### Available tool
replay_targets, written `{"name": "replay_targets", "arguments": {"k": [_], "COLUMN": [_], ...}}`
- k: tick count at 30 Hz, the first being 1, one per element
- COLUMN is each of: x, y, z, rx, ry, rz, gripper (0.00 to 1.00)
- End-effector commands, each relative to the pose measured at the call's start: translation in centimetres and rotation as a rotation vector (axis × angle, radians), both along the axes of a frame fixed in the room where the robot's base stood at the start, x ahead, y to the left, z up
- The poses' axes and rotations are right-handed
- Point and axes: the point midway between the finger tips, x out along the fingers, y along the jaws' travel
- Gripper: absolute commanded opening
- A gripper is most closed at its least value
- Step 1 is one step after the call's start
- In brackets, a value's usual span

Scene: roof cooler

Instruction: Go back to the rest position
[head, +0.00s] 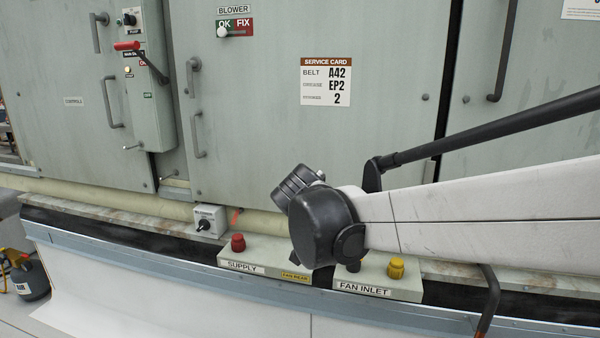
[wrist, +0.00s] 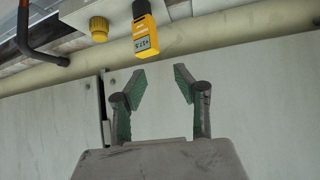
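My gripper (wrist: 160,83) is open in the wrist view, with its two green-padded fingers apart and nothing between them. Behind the fingers is a pale panel wall. In the head view my arm reaches in from the right and ends in a dark rounded joint in front of the cooler; I cannot make out the fingers there. A yellow meter (wrist: 148,35) with a small display shows beyond the fingertips in the wrist view, apart from them. It does not show clearly in the head view.
The grey-green cooler cabinet (head: 250,120) has handles, a red-handled lever (head: 127,46) and a service card (head: 326,82). Below are a SUPPLY box with a red knob (head: 238,242), a FAN INLET box with a yellow cap (head: 396,268), a pipe (head: 110,200) and a dark hooked bar (head: 490,300).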

Motion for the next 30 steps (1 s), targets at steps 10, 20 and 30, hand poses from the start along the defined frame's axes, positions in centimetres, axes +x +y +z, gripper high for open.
{"name": "replay_targets", "arguments": {"k": [10,20,30], "x": [-10.1,-19.6,-25.8], "y": [-7.7,-11.3,-12.3], "z": [-0.5,-2.9,-5.6], "rx": [0.009,0.034,0.047], "ry": [0.155,0.229,0.235], "rz": [0.131,0.282,0.401], "gripper": [0.29,0.29,0.29]}}
